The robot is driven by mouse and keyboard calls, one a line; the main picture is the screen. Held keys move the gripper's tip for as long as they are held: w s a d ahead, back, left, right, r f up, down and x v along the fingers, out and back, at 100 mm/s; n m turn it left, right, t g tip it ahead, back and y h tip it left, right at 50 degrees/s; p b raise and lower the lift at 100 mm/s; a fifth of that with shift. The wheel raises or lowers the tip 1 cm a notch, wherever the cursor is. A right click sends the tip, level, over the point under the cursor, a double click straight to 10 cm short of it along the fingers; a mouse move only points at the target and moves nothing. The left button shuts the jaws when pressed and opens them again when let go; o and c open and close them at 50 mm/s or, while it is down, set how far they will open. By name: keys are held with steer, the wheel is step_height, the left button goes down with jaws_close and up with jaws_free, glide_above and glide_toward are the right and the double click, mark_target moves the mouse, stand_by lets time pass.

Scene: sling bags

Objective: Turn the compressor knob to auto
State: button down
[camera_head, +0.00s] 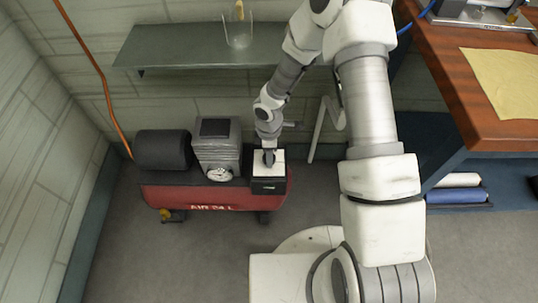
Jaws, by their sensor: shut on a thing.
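The compressor (212,196) stands on the floor at the left, with a red tank, a black motor cylinder and a grey pump block on top. A round white gauge (219,174) sits at the front of its top. A small box with a white top and black front (269,186) is at its right end. My gripper (269,160) points down onto the white top of this box. It is shut on the knob there, which is small and mostly hidden by the fingers, so its setting cannot be read.
A grey shelf (190,46) on the back wall holds a clear container (239,34). An orange hose (97,72) hangs at the left. A wooden workbench (480,88) stands at the right, with rolls on its lower shelf. The floor in front of the compressor is clear at the left.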

steer(key=m, duration=0.4)
steer(key=shift+m+b, duration=0.3)
steer(key=shift+b, duration=0.1)
steer(key=m, duration=0.4)
steer(key=shift+m, duration=0.4)
steer(key=shift+b, duration=0.3)
steer(key=shift+c, duration=1.5)
jaws_free()
steer(key=shift+r, duration=0.1)
step_height(320, 180, up, 17)
steer(key=p, duration=0.6)
steer(key=shift+r, duration=0.15)
